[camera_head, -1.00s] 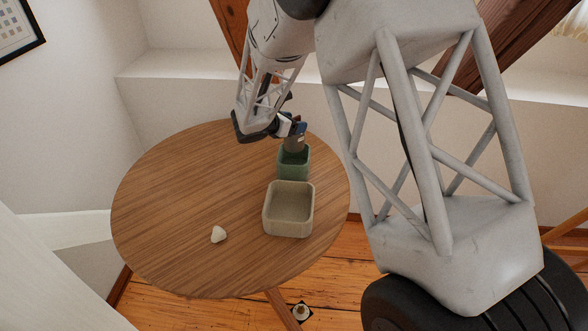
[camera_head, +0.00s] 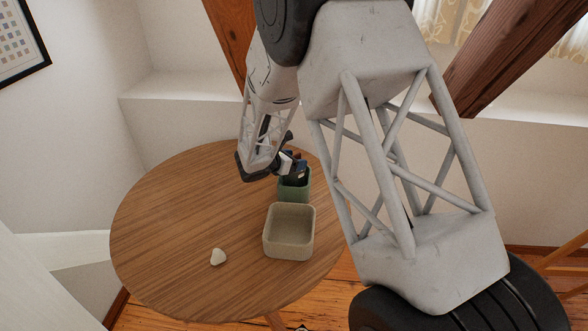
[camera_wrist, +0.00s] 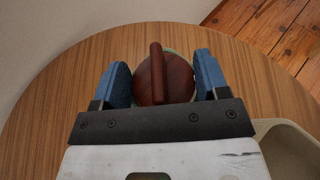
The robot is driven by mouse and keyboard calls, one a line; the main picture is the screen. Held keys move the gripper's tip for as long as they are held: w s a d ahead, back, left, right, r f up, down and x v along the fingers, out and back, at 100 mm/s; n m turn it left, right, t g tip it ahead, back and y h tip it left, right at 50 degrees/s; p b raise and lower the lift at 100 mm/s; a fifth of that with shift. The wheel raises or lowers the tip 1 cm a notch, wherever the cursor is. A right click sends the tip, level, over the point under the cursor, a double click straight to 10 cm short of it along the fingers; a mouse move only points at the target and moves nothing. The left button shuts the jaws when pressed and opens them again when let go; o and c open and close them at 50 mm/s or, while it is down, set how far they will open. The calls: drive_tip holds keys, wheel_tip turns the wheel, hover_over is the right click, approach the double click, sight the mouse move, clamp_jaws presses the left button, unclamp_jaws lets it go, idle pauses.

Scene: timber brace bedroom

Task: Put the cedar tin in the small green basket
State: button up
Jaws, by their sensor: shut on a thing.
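The cedar tin shows from above in the wrist view as a round red-brown lid (camera_wrist: 181,82) with a raised bar across it. My gripper (camera_wrist: 163,80) has its two blue fingers on either side of the tin and is shut on it. In the head view my gripper (camera_head: 292,172) is at the mouth of the small green basket (camera_head: 296,192), and the tin is down in the basket's opening, mostly hidden. A thin piece of the green rim shows behind the lid in the wrist view. Whether the tin touches the basket floor is hidden.
A larger beige square basket (camera_head: 289,254) stands directly in front of the green one; its rim also shows in the wrist view (camera_wrist: 262,126). A small whitish lump (camera_head: 218,257) lies to its left. The left part of the round wooden table (camera_head: 170,220) is clear.

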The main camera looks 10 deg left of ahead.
drive_tip(key=shift+f, duration=0.1)
drive_tip(key=shift+f, duration=1.8)
drive_tip(key=o, duration=1.3)
drive_tip(key=shift+f, duration=0.15)
drive_tip(key=shift+c, duration=0.2)
drive_tip(key=shift+r, duration=0.2)
drive_tip(key=v, duration=1.2)
drive_tip(key=shift+r, duration=0.1)
